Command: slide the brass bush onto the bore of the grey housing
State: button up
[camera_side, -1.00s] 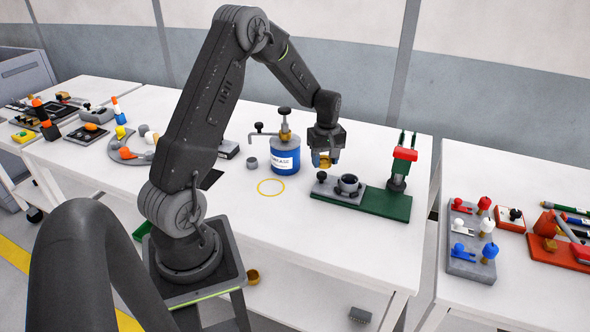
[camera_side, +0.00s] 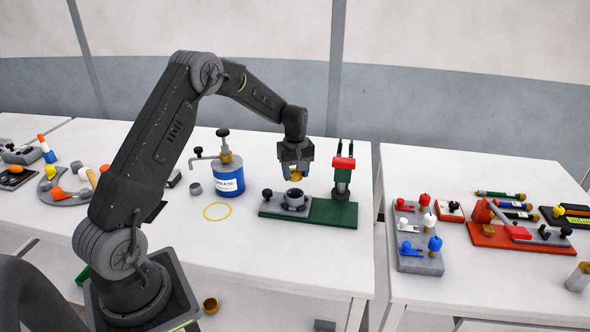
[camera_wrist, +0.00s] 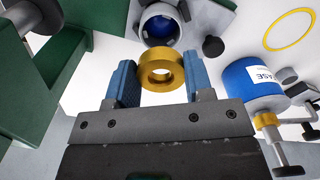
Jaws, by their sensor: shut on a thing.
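The brass bush (camera_side: 296,173) is held by my gripper (camera_side: 296,168) above the grey housing (camera_side: 291,206). A small gap shows between the bush and the dark round bore (camera_side: 295,195). In the wrist view the bush (camera_wrist: 162,76) is a gold ring between the two blue fingers of my gripper (camera_wrist: 161,82), which are shut on it. The bore (camera_wrist: 160,26) shows beyond the bush, partly hidden by it. From the side, the bush looks roughly over the bore; exact alignment cannot be told.
The housing stands on a green base (camera_side: 333,214) with a red-topped clamp post (camera_side: 342,171) to its right. A blue grease can (camera_side: 229,180) stands to the left, near a yellow ring mark (camera_side: 217,211). The white table front is clear.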

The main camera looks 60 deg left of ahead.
jog(key=shift+f, duration=2.4)
jog(key=shift+f, duration=0.15)
jog(key=shift+f, duration=0.35)
jog(key=shift+f, duration=0.35)
jog(key=o, duration=1.1)
jog(key=shift+s, duration=0.1)
notch_tip(320, 180, up, 13)
jog(key=shift+f, duration=0.2)
jog(key=shift+r, duration=0.7)
